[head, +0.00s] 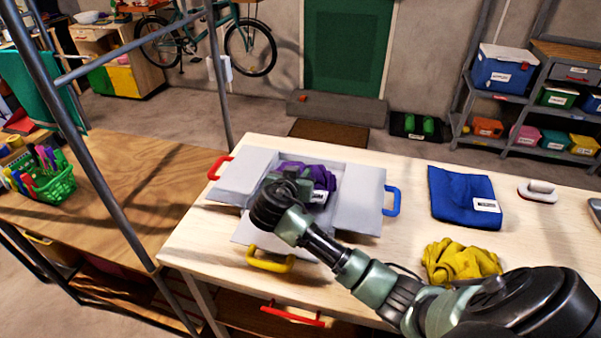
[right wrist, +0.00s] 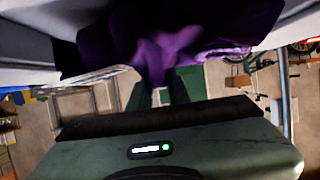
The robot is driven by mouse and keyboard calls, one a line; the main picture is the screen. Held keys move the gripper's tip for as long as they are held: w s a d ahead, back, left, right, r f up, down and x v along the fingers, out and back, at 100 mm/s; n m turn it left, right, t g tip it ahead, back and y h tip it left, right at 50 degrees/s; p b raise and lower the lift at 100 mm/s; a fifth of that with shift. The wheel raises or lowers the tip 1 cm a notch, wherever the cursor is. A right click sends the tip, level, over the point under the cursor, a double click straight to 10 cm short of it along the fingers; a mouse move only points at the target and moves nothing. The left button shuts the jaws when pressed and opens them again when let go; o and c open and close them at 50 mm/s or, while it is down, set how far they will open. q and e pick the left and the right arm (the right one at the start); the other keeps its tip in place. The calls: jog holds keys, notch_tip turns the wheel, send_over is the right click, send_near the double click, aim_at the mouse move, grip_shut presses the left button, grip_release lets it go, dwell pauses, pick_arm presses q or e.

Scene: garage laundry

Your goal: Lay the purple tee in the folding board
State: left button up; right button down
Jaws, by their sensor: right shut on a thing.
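The grey folding board (head: 360,198) lies on the pale wooden table, with a red handle at left, a blue one at right and a yellow one in front. The purple tee (head: 322,177) is bunched over the middle of the board, with a white label on its right side. My right gripper (head: 290,182) is over the board and shut on the tee. In the right wrist view the purple cloth (right wrist: 165,50) is pinched between the fingers (right wrist: 165,85). The arm hides part of the tee, so I cannot tell how much of it rests on the board. My left gripper is out of view.
A folded blue cloth (head: 462,196) and yellow gloves (head: 458,262) lie right of the board, near my right arm. A white-handled item (head: 538,190) sits farther right.

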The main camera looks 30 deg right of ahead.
jog(key=shift+f+b, duration=0.55)
jog(key=shift+f, duration=0.1)
jog(key=c, duration=1.3)
grip_release()
jog(key=shift+r, duration=0.15)
jog(key=shift+r+p, duration=0.45)
jog(key=shift+p, duration=0.05)
jog(key=shift+s+a+r, duration=0.1)
jog(key=shift+a+r, duration=0.1)
jog(key=shift+r, duration=0.05)
jog(key=b+v, duration=0.1)
jog(key=v, duration=1)
jog(key=shift+s+a, duration=0.25)
jog(key=shift+s, duration=0.05)
